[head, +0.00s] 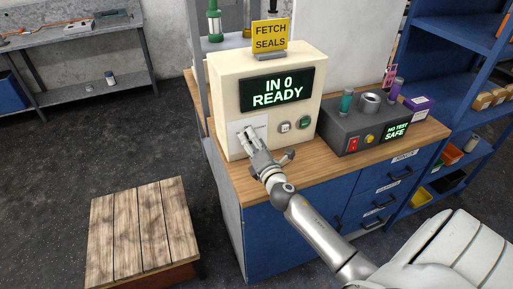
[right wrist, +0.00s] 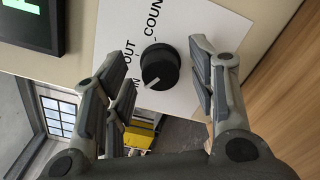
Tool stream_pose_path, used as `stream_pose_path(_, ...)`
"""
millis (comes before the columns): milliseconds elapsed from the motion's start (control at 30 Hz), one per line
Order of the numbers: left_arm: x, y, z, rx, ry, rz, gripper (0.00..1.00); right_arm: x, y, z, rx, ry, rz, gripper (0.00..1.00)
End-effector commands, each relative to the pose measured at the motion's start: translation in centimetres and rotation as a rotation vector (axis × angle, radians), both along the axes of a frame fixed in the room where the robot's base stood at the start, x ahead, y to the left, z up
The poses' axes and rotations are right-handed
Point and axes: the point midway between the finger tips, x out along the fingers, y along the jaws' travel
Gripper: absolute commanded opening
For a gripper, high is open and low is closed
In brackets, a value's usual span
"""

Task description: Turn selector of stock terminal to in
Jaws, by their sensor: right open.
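The stock terminal (head: 230,90) is a cream box on the bench, and its screen (head: 275,89) reads "IN 0 READY". In the right wrist view its selector (right wrist: 160,66) is a round black knob on a white plate (right wrist: 205,25) marked IN, OUT and COUNT. The knob's white mark points toward the IN label. My right gripper (head: 248,136) is at the plate in the head view and hides the knob there. In the right wrist view its open fingers (right wrist: 160,85) stand either side of the knob, with gaps showing. My left gripper is not in view.
A grey test unit (head: 352,130) with a "NO TEST SAFE" screen stands right of the terminal on the wooden benchtop (head: 240,185). A wooden-topped crate (head: 140,225) stands on the floor at left.

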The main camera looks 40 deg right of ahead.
Motion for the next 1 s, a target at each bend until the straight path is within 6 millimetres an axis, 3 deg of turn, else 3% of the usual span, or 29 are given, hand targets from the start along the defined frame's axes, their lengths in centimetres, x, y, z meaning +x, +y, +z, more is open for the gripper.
stream_pose_path(167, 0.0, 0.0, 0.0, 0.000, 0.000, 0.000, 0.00, -1.7, 0.4, -0.1, 0.000, 0.001, 0.000, 0.52)
stream_pose_path(700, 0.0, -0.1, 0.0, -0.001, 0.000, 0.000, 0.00, -10.1, 2.5, -0.2, 0.004, 0.002, -0.001, 0.52)
stream_pose_path(1000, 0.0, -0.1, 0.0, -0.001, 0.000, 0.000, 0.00, -11.5, 2.8, 0.0, 0.001, 0.000, 0.000, 0.52)
